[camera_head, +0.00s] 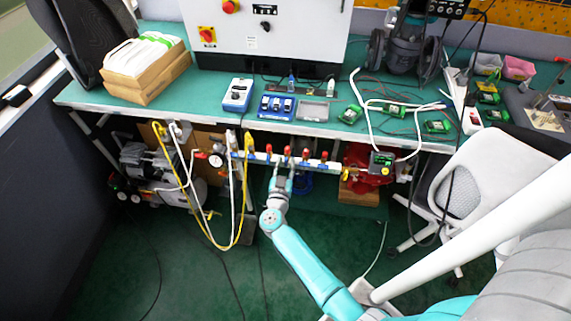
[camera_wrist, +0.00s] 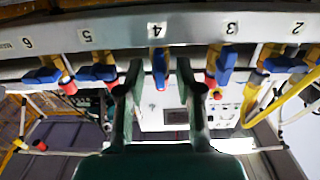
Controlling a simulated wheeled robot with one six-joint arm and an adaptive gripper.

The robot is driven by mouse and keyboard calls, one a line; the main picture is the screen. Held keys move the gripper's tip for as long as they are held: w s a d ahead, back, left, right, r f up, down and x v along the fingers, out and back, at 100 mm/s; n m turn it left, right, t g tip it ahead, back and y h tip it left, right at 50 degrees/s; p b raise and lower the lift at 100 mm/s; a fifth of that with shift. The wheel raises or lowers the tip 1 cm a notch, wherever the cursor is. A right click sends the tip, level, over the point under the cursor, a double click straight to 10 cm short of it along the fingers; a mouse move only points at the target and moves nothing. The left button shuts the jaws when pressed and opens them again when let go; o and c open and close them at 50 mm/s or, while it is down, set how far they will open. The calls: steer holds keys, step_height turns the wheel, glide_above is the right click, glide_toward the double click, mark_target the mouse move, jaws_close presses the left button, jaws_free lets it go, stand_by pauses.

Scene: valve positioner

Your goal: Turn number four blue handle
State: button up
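The number four blue handle (camera_wrist: 159,72) hangs straight down in the wrist view, below the label "4" (camera_wrist: 157,30) on the pale manifold bar (camera_wrist: 190,32). My gripper (camera_wrist: 162,85) is open, with one finger on each side of this handle. A gap shows between the handle and each finger; I cannot tell how deep the fingers reach. In the head view my gripper (camera_head: 283,170) is at the manifold under the bench, and the handle there is too small to make out clearly.
Neighbouring blue handles five (camera_wrist: 98,72) and three (camera_wrist: 227,65) sit close outside the fingers, with red caps near them. Yellow hose (camera_head: 246,190) hangs left of my arm. The green bench (camera_head: 210,98) overhangs the manifold. A white chair (camera_head: 480,185) stands right.

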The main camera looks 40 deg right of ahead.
steer(key=v, duration=1.2)
stand_by(0.3)
steer(key=s+a+r+n+t+y, duration=0.1)
steer(key=s+a+r+n+y, duration=0.2)
steer(key=s+r, duration=0.3)
steer(key=s+a+r+n+t+y, duration=0.1)
steer(key=s+a+r+n+y, duration=0.3)
steer(key=s, duration=1.2)
steer(key=s+a+r+n+t+y, duration=0.1)
steer(key=s+a+r+n+y, duration=0.2)
steer(key=s+a+r+y, duration=0.3)
steer(key=s+r+y, duration=0.1)
steer(key=s, duration=0.4)
steer(key=shift+s+r+n+t, duration=0.2)
steer(key=shift+r+n+t, duration=0.1)
steer(key=shift+t, duration=0.1)
